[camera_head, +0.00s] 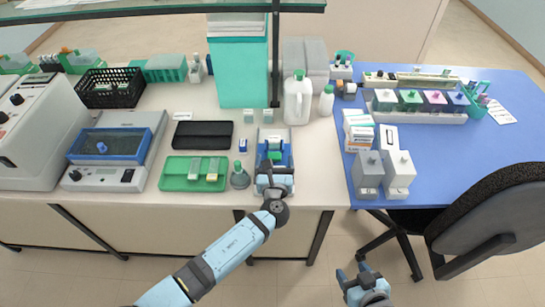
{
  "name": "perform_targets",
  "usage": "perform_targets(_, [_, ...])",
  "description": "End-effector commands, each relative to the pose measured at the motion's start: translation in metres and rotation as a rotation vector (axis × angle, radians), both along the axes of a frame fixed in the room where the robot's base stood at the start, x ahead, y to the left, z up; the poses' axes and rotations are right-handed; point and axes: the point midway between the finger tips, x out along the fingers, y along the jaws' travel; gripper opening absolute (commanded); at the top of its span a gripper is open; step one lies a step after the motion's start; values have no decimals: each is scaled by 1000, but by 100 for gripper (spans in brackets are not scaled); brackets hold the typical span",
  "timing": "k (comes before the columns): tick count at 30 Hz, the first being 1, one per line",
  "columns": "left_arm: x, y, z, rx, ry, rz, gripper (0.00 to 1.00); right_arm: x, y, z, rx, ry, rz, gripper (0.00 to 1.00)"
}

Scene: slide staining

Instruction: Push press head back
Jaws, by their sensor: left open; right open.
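A small grey and blue device with a green part, which looks like the press (273,134), stands near the front edge of the white bench. My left gripper (275,168) is open and sits over the front of this device. The gripper and wrist hide its front part, and I cannot tell whether a finger touches the press head. My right gripper (356,271) is open and empty, low in front of the benches and away from the press.
Left of the press are a small grey-green bottle (239,177), a green tray (178,184) with slides and a black case (203,134). Behind it is a dark post (275,60); white jugs (297,100) stand behind right. A chair (500,215) stands at the right.

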Motion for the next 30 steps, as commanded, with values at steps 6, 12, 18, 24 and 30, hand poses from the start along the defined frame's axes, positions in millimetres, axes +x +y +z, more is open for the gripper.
perform_targets(6, [0,0,0,0,0,0,83,0,0,0,-1,1,1,56])
perform_targets(12, [0,-1,0,-1,0,-1,44,-1,0,-1,-1,2,1,56])
perform_targets(18, [8,-1,-1,-2,-1,-2,31,-1,0,-6,-1,2,1,56])
perform_targets(24, [54,-2,-4,-2,-4,-2,31,-1,3,-28,5,7,5,56])
perform_targets(30, [87,-3,-2,-3,-1,-4,31,-1,7,-41,9,11,14,56])
